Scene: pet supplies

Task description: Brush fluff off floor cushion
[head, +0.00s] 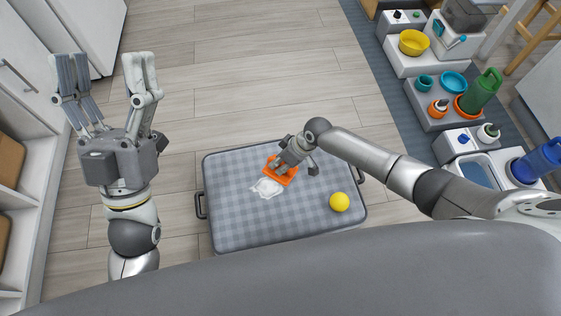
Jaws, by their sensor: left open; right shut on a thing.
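The floor cushion (235,215) is a grey checked pad with dark side handles, lying on the floor in the middle of the head view. A white patch of fluff (266,188) lies on it, left of its centre. My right gripper (283,172) is low over the cushion and shut on an orange brush (285,178). The brush is just up and right of the fluff, and its underside is hidden. My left gripper (104,75) is open and empty, raised at the left, away from the cushion.
A yellow ball (340,202) lies on the cushion's right part. Shelves (22,130) stand at the left. At the right are stepped stands with a yellow bowl (413,42), a green jug (480,92) and a blue bottle (537,161). The wood floor beyond the cushion is clear.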

